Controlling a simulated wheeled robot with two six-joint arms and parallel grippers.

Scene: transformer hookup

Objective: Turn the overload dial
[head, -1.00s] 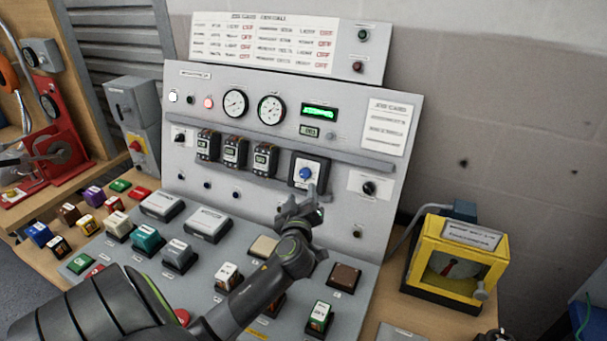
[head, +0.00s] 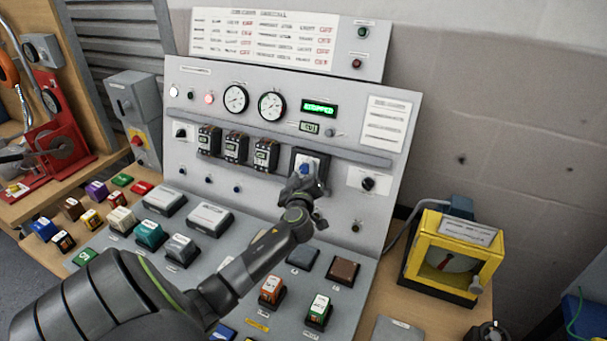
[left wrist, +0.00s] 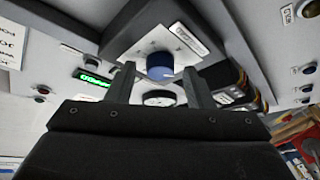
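The overload dial appears to be the blue knob (head: 308,167) on a dark-framed square unit in the upright panel; its label is too small to read. In the left wrist view the blue knob (left wrist: 160,66) sits on a pale plate, in line with the gap between my fingers. My left gripper (head: 301,183) is right at the unit and covers its lower part. In the left wrist view my left gripper (left wrist: 160,85) is open, one finger on each side of the knob. I cannot tell whether the fingers touch it.
Three breakers (head: 236,148) stand left of the dial, and a black rotary knob (head: 368,184) is to its right. A rail (head: 345,153) crosses the panel. Several coloured blocks fill the sloped desk below. A yellow box (head: 455,258) stands at the right.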

